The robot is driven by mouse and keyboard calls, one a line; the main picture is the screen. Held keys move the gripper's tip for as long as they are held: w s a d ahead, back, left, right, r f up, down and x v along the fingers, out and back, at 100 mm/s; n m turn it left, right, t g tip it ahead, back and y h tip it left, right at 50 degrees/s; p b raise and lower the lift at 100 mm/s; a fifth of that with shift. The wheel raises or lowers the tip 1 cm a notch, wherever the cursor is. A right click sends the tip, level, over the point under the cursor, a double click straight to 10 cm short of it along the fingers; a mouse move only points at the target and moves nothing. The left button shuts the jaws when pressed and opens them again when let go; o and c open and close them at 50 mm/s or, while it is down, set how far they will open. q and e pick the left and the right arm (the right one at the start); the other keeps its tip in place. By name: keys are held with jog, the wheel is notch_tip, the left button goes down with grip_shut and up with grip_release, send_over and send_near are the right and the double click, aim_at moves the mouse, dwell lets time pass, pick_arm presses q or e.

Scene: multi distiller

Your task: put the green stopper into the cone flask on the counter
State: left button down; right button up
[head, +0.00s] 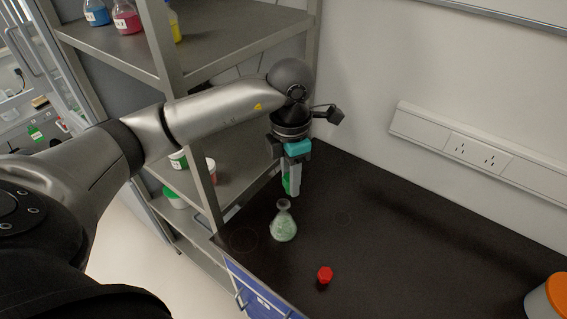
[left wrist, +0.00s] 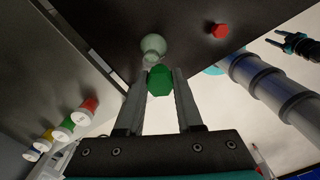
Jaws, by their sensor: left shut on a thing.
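The cone flask (head: 284,224) stands upright on the dark counter near its left edge, with pale greenish contents. It also shows in the left wrist view (left wrist: 153,46), beyond my fingertips. My left gripper (head: 292,186) points down above and slightly behind the flask in the head view. It is shut on the green stopper (left wrist: 160,81), which sits between the fingertips. The stopper also shows partly behind a finger in the head view (head: 286,184). The stopper is apart from the flask's mouth. My right gripper cannot be made out in the head view.
A red stopper (head: 325,274) lies on the counter (head: 400,245) in front of the flask. An orange-lidded container (head: 548,298) stands at the right. A metal shelf (head: 120,50) with bottles and jars stands left of the counter. The counter's middle is clear.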

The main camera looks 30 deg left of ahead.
pick_arm(q)
jog(key=n, duration=0.1)
jog(key=a+n, duration=0.1)
jog(key=n+p, duration=0.1)
jog(key=n, duration=0.1)
jog(key=shift+w+a, duration=0.1)
jog(key=shift+a, duration=0.15)
jog(key=shift+n, duration=0.5)
jog(key=shift+a+f+b, duration=0.15)
jog(key=shift+f+b, duration=1.8)
jog(key=shift+f, duration=0.8)
jog(key=shift+f+b, duration=0.9)
jog(key=shift+f, duration=0.05)
jog(key=shift+c, duration=2.4)
grip_release()
jog(key=shift+r, duration=0.1)
